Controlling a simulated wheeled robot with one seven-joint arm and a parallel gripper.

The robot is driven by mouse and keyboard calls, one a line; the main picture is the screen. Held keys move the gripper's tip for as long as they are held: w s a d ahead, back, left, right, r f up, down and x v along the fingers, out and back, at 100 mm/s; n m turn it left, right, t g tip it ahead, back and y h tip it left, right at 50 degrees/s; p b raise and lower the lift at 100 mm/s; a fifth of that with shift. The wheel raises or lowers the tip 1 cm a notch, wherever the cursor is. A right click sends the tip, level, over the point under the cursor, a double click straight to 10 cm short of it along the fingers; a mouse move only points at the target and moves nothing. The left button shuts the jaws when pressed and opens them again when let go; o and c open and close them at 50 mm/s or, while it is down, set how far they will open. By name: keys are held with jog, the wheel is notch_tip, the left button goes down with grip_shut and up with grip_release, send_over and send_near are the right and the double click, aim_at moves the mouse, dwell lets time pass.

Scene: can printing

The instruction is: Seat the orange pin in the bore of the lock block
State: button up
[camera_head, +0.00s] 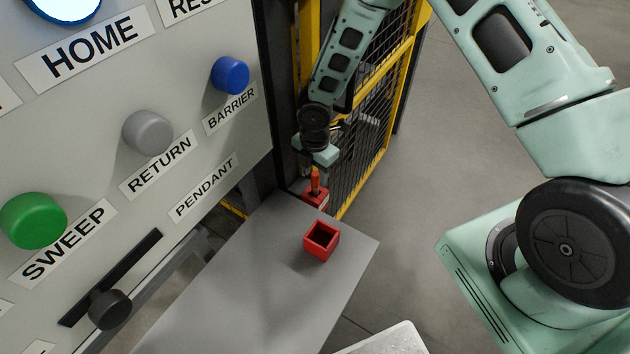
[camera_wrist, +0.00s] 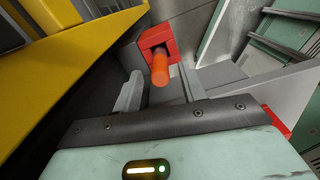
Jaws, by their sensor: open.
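The orange pin (camera_head: 315,182) stands upright out of a red block (camera_head: 316,198) at the far end of the grey shelf, beside the fence. I take this block to be the lock block. The wrist view shows the pin (camera_wrist: 160,70) end-on, with its far end in the red block (camera_wrist: 157,38); how deep it sits is hidden. My gripper (camera_wrist: 160,78) is open, with one finger on each side of the pin and a visible gap to each. In the head view my gripper (camera_head: 317,164) is just above the pin.
A red open-topped box (camera_head: 321,241) stands on the grey shelf (camera_head: 250,270), nearer than the pin. A button panel (camera_head: 100,180) rises on the left. A yellow-framed mesh fence (camera_head: 366,150) stands close to my gripper. Open floor (camera_head: 420,190) lies to the right.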

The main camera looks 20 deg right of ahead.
notch_tip(320, 180, up, 7)
jog(key=shift+r, duration=0.1)
jog(key=s+a+r+m, duration=0.3)
jog(key=s+r+m, duration=0.5)
jog(key=s+r, duration=0.3)
jog(key=s+a+r+m, duration=0.3)
jog(key=s+r+m, duration=0.4)
jog(key=s, duration=0.9)
notch_tip(320, 180, up, 4)
jog(key=shift+a+f+m+y, duration=0.1)
jog(key=shift+a+m+y, duration=0.05)
jog(key=shift+m+y, duration=0.2)
